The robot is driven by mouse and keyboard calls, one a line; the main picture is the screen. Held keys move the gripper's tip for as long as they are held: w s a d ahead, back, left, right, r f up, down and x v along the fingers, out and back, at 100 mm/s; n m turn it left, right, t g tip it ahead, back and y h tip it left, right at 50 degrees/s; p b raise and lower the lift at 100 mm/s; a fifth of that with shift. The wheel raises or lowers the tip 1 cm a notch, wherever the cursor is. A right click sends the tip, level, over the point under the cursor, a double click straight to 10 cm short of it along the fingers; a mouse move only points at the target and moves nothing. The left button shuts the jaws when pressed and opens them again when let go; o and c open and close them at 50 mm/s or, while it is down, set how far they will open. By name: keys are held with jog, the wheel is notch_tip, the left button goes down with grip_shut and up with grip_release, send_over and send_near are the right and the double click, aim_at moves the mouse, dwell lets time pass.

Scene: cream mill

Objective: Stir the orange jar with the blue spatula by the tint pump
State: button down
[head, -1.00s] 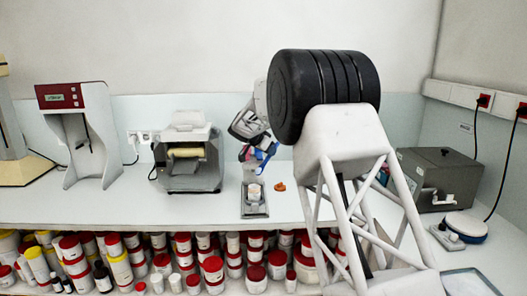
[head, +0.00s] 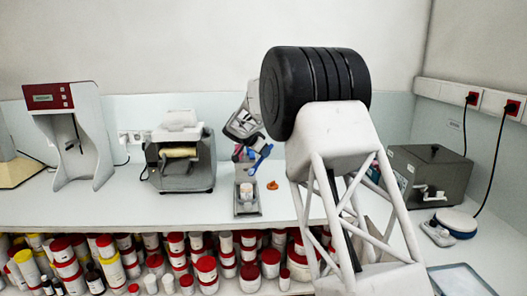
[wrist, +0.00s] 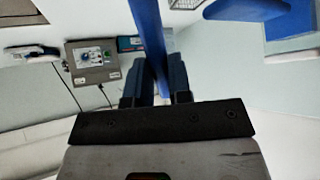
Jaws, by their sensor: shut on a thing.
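My gripper (head: 243,151) is shut on the blue spatula (head: 262,154), above and behind a small pale jar. In the wrist view the spatula's blue shaft (wrist: 149,35) runs up from between the fingers (wrist: 158,88). In the head view the spatula slants, and its lower end is above the jar, apart from it as far as I can tell. The jar (head: 246,192) stands open-looking on a small grey stand (head: 247,211). An orange lid or cap (head: 272,185) lies on the bench right of it. I cannot tell which machine is the tint pump.
A grey roller machine (head: 181,160) stands left of the jar, and a red-topped machine (head: 70,135) further left. A grey box with a spout (head: 430,175) and a blue-rimmed round pan (head: 456,222) are at right. Several paint tins (head: 205,268) fill the shelf below.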

aim_at(262, 158)
jog(key=shift+f, duration=1.9)
jog(key=shift+f, duration=0.3)
dwell(1.1)
jog(key=shift+w+d, duration=0.15)
jog(key=shift+d, duration=0.15)
dwell(0.7)
jog(key=shift+r, duration=3)
